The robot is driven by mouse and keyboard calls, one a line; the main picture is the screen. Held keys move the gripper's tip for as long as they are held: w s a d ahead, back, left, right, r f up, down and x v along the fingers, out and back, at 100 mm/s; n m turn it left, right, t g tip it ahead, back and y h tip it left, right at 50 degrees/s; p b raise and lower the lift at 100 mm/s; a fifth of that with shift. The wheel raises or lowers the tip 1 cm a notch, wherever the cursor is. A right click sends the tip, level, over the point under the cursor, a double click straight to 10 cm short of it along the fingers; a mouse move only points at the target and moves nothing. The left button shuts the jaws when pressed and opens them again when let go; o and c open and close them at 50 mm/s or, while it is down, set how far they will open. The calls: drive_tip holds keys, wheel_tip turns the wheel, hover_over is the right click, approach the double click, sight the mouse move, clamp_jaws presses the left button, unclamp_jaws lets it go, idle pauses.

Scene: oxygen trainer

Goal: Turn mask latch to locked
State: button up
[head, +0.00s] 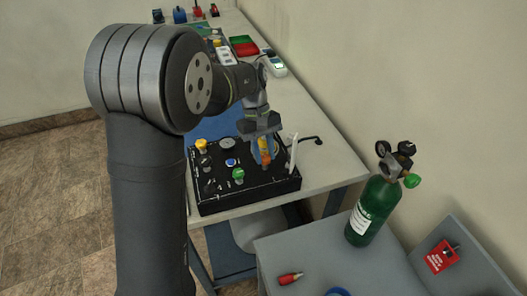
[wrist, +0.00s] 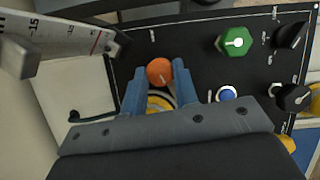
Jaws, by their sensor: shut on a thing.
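A black control panel (head: 215,200) lies on the table, with several knobs on its top. An orange knob (wrist: 160,71) with a small pale mark sits between the blue fingertips of my gripper (wrist: 157,76) in the wrist view. My gripper is shut on this orange knob. In the head view my gripper (head: 262,150) reaches down to the panel's right part, and the orange knob (head: 266,159) shows partly behind the fingers. Part of a yellow ring (wrist: 158,103) shows between the fingers. The panel lettering is too small to read, so I cannot tell which label marks the latch.
A green knob (wrist: 234,41), a blue button (wrist: 227,94) and black knobs (wrist: 294,97) share the panel. A white upright scale plate (head: 292,153) stands close right of my gripper. A green cylinder (head: 374,211) stands on the grey bench at right. Trays lie farther back.

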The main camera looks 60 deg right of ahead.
drive_tip(key=m+t+y, duration=0.1)
drive_tip(key=m, duration=0.3)
drive_tip(key=shift+s+d, duration=0.15)
drive_tip(key=shift+m+t, duration=0.8)
drive_tip(key=shift+m, duration=1.1)
drive_tip(key=shift+y, duration=0.3)
drive_tip(key=o, duration=1)
drive_tip(key=v, duration=1.7)
drive_tip(key=shift+r, duration=0.25)
drive_tip(key=shift+s+f, duration=0.1)
drive_tip(key=shift+s, duration=0.05)
drive_tip(key=x, duration=1.7)
drive_tip(key=shift+f, duration=0.15)
